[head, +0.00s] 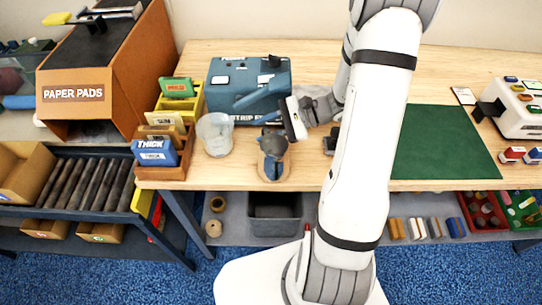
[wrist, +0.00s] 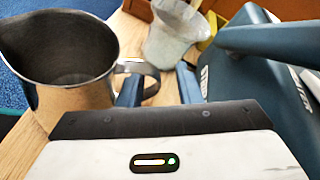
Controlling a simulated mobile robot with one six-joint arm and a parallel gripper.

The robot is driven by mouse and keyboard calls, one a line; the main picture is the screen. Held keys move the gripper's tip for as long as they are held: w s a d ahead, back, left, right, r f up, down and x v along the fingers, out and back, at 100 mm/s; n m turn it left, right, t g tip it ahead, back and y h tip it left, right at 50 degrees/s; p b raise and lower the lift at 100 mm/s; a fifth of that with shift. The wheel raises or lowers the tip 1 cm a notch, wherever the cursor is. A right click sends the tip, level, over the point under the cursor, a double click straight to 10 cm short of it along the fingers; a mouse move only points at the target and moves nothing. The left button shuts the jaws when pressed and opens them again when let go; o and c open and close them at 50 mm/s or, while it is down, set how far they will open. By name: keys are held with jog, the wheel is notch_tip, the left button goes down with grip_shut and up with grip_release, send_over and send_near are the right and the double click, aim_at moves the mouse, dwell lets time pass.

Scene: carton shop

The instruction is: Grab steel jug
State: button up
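The steel jug (wrist: 75,95) is large at the left of the wrist view, upright, with its dark open mouth up and its spout to the left. Its loop handle (wrist: 153,75) points toward my gripper. In the head view the jug (head: 273,166) stands near the table's front edge, its shiny side reflecting the wood. My gripper (wrist: 158,88) is open, its two blue fingers apart. The left finger overlaps the handle loop, and the handle's outer bar shows between the fingers. I cannot tell whether a finger touches it. In the head view my gripper (head: 270,121) is just behind the jug.
A blue strip machine (head: 248,85) stands close behind my gripper. A clear beaker (head: 215,134) is left of the jug, beside wooden bins with THICK and SLIM cards (head: 155,150). A green mat (head: 445,142) lies right of my arm. The table's front edge is close.

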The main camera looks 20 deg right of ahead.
grip_shut()
dwell(0.6)
